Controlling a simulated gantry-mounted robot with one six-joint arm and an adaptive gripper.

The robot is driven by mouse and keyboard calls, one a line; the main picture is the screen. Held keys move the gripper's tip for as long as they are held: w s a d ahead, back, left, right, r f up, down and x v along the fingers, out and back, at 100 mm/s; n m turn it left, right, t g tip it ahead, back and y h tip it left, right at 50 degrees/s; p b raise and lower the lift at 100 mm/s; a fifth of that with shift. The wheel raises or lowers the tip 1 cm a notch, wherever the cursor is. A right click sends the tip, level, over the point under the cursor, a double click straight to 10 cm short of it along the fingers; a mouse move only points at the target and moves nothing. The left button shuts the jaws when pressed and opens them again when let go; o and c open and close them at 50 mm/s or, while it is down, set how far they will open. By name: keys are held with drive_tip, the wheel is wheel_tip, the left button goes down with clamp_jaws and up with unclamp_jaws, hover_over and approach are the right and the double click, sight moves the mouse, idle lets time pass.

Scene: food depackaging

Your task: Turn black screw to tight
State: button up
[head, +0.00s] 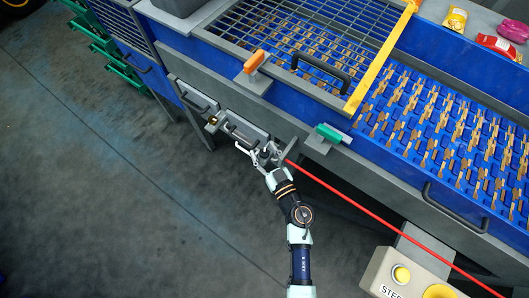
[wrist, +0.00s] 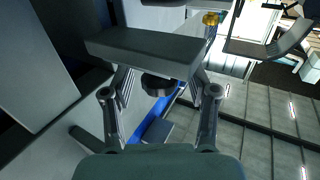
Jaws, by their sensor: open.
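The black screw (wrist: 157,86) shows in the wrist view as a dark round knob under a grey plate (wrist: 140,46). My gripper (wrist: 161,77) is open, with one finger on each side of the knob. I see gaps between the fingers and the knob. The fingertips reach up close to the plate, and I cannot tell whether they touch it. In the head view my gripper (head: 259,157) is at the front edge of the machine, by a grey panel (head: 243,129) with a dark handle. The screw is hard to make out there among the fingers.
An orange toggle (head: 254,61) and a green toggle (head: 328,132) sit on the machine frame. A red bar or cable (head: 370,205) runs from near my gripper to the lower right. A yellow-buttoned control box (head: 405,278) stands at the lower right.

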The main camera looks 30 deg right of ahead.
clamp_jaws()
